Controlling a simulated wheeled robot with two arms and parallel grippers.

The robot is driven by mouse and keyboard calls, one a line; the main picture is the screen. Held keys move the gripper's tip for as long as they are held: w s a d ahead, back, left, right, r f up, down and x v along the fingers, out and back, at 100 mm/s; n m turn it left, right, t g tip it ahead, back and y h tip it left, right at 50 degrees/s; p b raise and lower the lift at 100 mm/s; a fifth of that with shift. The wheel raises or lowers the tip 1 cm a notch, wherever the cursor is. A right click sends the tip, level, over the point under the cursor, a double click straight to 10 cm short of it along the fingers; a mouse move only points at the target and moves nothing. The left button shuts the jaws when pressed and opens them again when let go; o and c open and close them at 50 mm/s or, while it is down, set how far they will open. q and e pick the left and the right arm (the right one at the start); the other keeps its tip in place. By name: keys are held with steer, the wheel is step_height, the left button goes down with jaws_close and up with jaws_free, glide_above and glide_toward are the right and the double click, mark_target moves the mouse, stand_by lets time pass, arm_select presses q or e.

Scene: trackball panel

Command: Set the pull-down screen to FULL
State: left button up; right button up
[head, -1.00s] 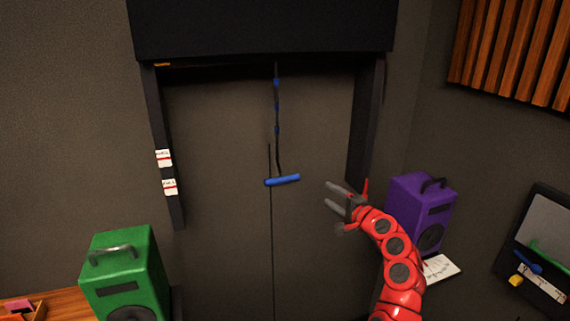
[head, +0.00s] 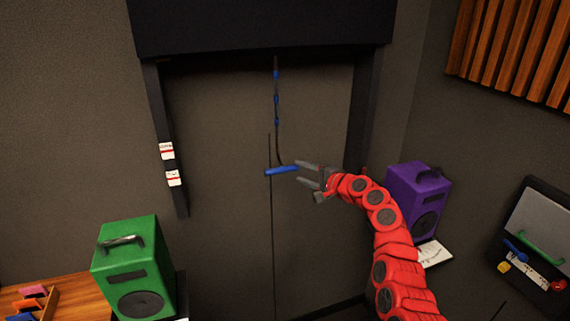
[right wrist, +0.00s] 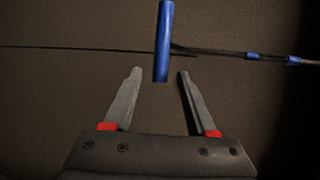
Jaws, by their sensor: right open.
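The blue pull handle (head: 281,171) hangs on a dark cord with blue bands (head: 276,98) below the black screen housing (head: 262,28). My right gripper (head: 308,173) is open and empty, just right of the handle's right end. In the right wrist view the handle (right wrist: 163,40) stands upright ahead of the open fingers (right wrist: 160,75), its near end close to the gap between the tips. I cannot tell whether a finger touches it. Two white labels with red marks (head: 167,151) (head: 173,178) sit on the left post; their text is too small to read. My left gripper is out of view.
A green speaker (head: 128,257) stands at the lower left beside a wooden desk (head: 70,294). A purple speaker (head: 408,190) stands right of my right arm. A dark panel with a green handle (head: 538,245) is at the far right.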

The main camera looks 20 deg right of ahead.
mark_target(288, 169)
steer(key=x, duration=0.3)
steer(key=b+x, duration=0.1)
steer(key=x, duration=0.3)
steer(key=shift+s+a+f, duration=0.15)
steer(key=shift+f, duration=0.1)
steer(key=shift+w+a, duration=0.15)
steer(key=shift+w, duration=0.35)
steer(key=shift+w+r+b, duration=0.2)
steer(key=shift+w+b, duration=0.1)
steer(key=shift+b, duration=0.05)
jaws_close()
steer(key=shift+f, duration=0.1)
stand_by(0.5)
